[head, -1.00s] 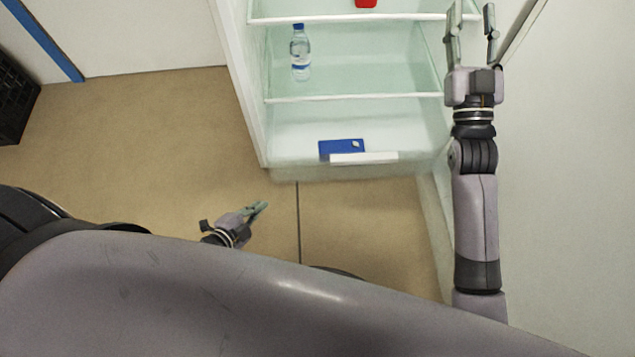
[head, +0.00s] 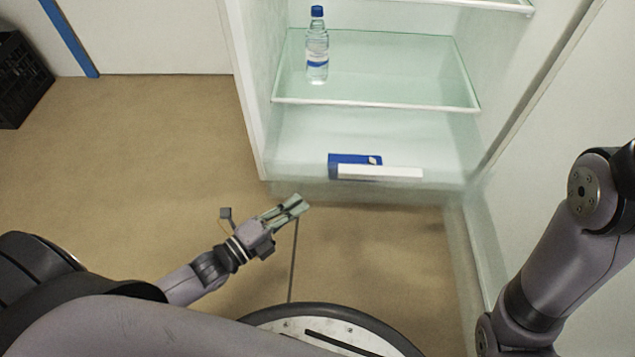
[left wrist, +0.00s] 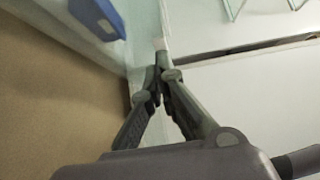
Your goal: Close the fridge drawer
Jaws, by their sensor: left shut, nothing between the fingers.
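The clear fridge drawer (head: 300,186) is at the bottom of the open fridge and appears pulled out towards me. My left gripper (head: 297,205) is shut and empty, just in front of and below the drawer front, left of the handle. In the left wrist view the closed fingertips (left wrist: 159,72) are near a pale edge, with a blue object (left wrist: 98,16) at upper left. I cannot tell whether they touch. My right gripper is out of view.
A water bottle (head: 317,50) stands on the glass shelf (head: 410,75) above the drawer. The open fridge door (head: 560,110) is at the right, with my right arm in front. A black crate (head: 20,80) sits at far left. The floor left of the fridge is clear.

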